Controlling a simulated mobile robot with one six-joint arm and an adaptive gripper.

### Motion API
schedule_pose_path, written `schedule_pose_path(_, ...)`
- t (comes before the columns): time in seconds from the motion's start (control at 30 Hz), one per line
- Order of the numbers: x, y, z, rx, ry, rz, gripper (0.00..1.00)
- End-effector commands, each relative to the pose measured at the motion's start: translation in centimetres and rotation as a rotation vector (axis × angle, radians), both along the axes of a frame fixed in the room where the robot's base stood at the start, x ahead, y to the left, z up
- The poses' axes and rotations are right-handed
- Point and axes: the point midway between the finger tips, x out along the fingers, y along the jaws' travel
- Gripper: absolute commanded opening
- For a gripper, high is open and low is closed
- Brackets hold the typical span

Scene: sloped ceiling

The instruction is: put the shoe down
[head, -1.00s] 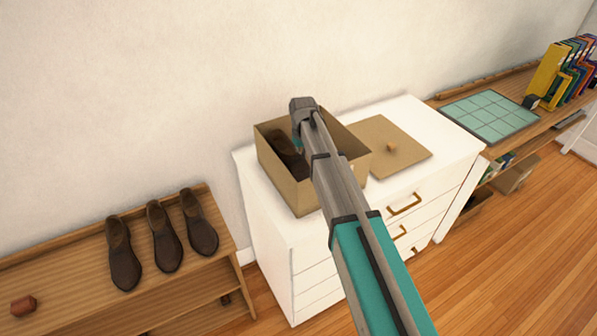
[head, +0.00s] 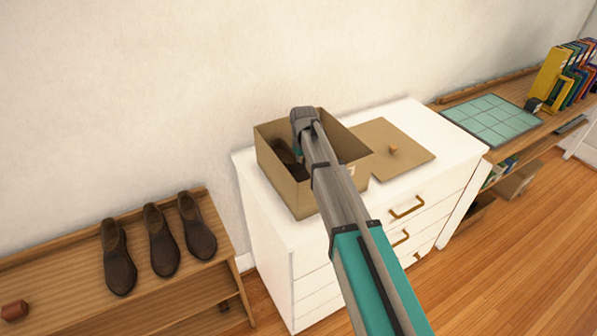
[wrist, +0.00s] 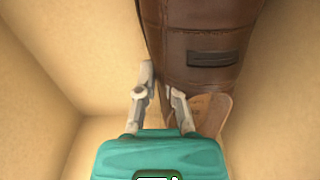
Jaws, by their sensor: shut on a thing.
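A brown leather shoe (wrist: 195,50) is inside the open cardboard box (head: 285,188), which stands on the white drawer unit (head: 270,215). In the head view only a dark part of the shoe (head: 290,168) shows; my arm and the box walls hide the rest. My gripper (wrist: 158,85) is down in the box, its fingers close together at the shoe's edge and shut on it. The fingertips are partly hidden against the shoe. I cannot tell whether the shoe touches the box floor.
Three brown shoes (head: 163,242) stand on a wooden rack (head: 75,270) at left. A green gridded mat (head: 490,118) and binders are on the shelf at right. Box walls are close around my gripper.

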Motion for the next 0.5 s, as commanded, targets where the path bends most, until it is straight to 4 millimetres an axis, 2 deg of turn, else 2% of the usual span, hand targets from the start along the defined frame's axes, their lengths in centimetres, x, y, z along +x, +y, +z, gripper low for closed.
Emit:
schedule_pose_path(0.03,0.00,-0.02,-0.86,0.000,0.000,0.000,0.00)
schedule_pose_path(0.17,0.01,-0.03,-1.53,0.000,0.000,0.000,0.00)
schedule_pose_path(0.5,0.02,-0.07,-1.61,0.000,0.000,-0.001,0.00)
